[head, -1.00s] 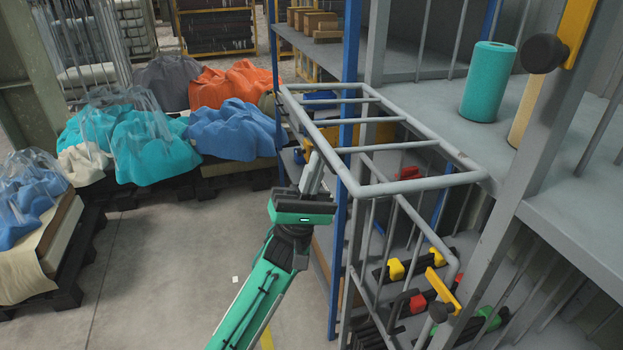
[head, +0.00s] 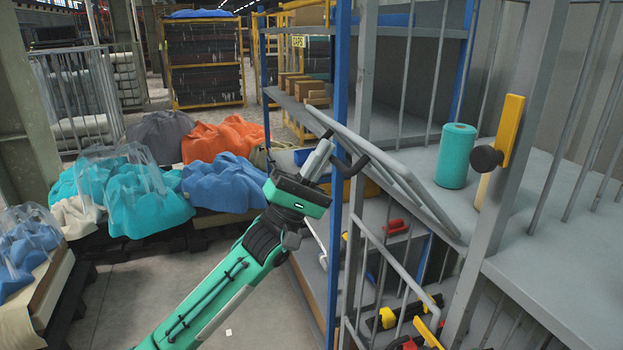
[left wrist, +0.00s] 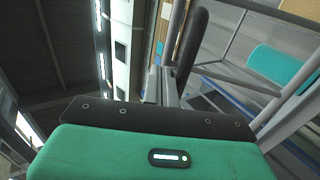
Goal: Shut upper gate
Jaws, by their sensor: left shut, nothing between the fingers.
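The upper gate (head: 395,170) is a grey tube frame on the shelf rack, seen nearly edge-on in the head view. It slopes from high at its far left end down to the shelf edge at right. A black curved handle (head: 348,166) shows at its far end and also in the left wrist view (left wrist: 190,45). My left gripper (head: 325,142) is shut and empty, at the gate's outer side close to the handle. Whether it touches the gate I cannot tell. A yellow latch plate (head: 510,125) with a black knob (head: 485,158) is on the grey post. My right gripper is not in view.
A teal roll (head: 455,156) stands on the upper shelf behind the gate. A lower gate (head: 400,275) stands below, with clamps behind it. A blue post (head: 338,220) is close to my left gripper.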

